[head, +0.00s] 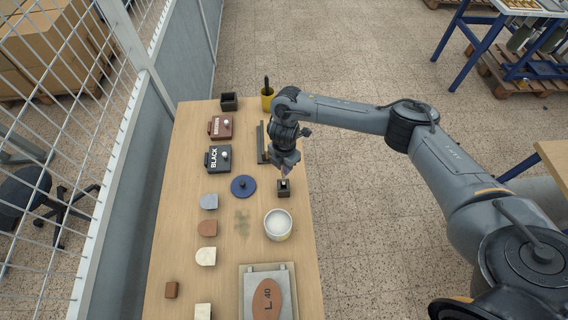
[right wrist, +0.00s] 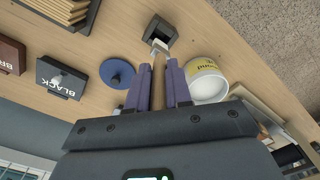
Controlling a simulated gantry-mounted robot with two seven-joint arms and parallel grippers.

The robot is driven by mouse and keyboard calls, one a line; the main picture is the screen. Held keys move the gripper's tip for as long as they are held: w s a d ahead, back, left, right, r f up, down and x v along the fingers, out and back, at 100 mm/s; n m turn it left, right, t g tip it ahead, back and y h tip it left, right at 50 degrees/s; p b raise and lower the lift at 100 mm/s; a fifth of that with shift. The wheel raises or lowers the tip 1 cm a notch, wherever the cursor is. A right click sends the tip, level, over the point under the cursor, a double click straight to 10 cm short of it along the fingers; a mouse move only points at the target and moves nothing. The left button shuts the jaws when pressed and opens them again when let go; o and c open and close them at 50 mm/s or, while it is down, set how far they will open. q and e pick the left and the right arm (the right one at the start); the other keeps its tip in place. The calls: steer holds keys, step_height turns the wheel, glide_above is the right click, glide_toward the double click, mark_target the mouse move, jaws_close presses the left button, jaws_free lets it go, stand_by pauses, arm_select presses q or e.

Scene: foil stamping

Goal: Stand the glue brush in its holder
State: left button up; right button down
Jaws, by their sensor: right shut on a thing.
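The glue brush (right wrist: 157,92) has a wooden handle and a pale tip. My right gripper (right wrist: 158,85) is shut on its handle. The holder (head: 284,191) is a small dark square block with an opening on top, near the right edge of the table. The holder also shows in the right wrist view (right wrist: 165,32), where the brush tip overlaps its near edge. I cannot tell whether the tip is inside the opening or above it. In the head view my right gripper (head: 284,172) is just behind and above the holder. My left gripper is out of view.
A white glue pot (head: 278,226) stands just in front of the holder, and a blue round lid (head: 244,187) lies left of it. A black box (head: 218,160), a brown box (head: 220,128) and a yellow cup (head: 267,102) are further back. A grey plate (head: 254,283) lies in front.

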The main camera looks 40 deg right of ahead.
mark_target(284, 176)
steer(key=shift+f+b, duration=1)
steer(key=shift+f, duration=0.85)
steer(key=shift+f+b, duration=0.9)
steer(key=shift+f, duration=0.9)
steer(key=shift+f+b, duration=0.3)
steer(key=c, duration=1)
jaws_free()
steer(key=shift+o, duration=0.2)
steer(key=shift+r, duration=0.5)
step_height(284, 176, up, 10)
steer(key=shift+f+p, duration=0.1)
steer(key=shift+p, duration=0.95)
